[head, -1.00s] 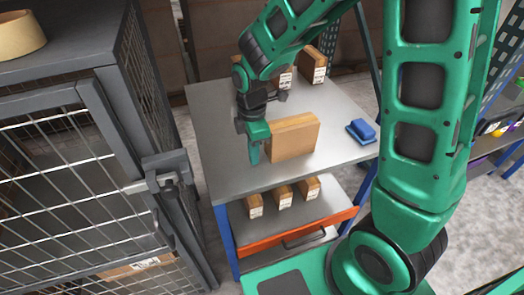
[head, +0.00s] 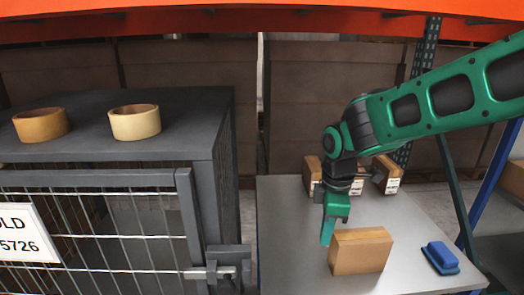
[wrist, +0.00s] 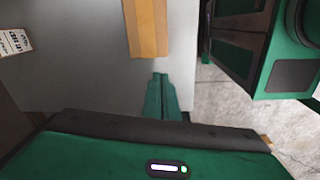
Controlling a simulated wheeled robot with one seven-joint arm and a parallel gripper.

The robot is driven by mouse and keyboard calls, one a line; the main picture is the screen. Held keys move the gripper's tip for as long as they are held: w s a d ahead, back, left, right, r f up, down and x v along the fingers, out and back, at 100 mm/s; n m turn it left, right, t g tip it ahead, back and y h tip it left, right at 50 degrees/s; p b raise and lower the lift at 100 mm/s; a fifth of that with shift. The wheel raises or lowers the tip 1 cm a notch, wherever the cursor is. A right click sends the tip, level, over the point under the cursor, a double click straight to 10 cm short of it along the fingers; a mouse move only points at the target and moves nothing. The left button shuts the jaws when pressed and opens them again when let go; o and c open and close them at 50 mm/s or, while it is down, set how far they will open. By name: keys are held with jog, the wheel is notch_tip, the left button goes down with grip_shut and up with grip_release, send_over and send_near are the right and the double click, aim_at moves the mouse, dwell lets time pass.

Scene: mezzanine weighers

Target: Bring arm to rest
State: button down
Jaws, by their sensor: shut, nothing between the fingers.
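My gripper (head: 327,232) points down over the grey table, with its green fingers together and nothing between them. In the head view it is just left of a brown cardboard box (head: 361,252) that stands on the table (head: 285,215). In the wrist view the shut fingertips (wrist: 160,82) are close to the end of the same box (wrist: 147,28). I cannot tell whether they touch it.
Several small labelled boxes (head: 386,174) stand at the table's back. A blue block-shaped item (head: 440,258) lies at its right. A dark mesh cage (head: 110,225) stands left, with two tape rolls (head: 135,122) on top. An orange beam (head: 250,18) runs overhead.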

jog(key=s+d+r+m+t, duration=0.2)
jog(key=s+d+m, duration=0.1)
jog(key=d+m, duration=0.4)
jog(key=s+d+r+m+t, duration=0.25)
jog(key=d+m, duration=0.25)
jog(key=m, duration=0.4)
jog(key=s+d+f+m+g, duration=0.1)
jog(key=s+d+m+g, duration=0.1)
jog(key=s+d, duration=0.3)
jog(key=s+d+f+m+g, duration=0.1)
jog(key=s+d+m+g, duration=0.2)
jog(key=s, duration=0.8)
jog(key=shift+d+f+m, duration=0.2)
jog(key=shift+d+m, duration=0.3)
jog(key=shift+d, duration=0.7)
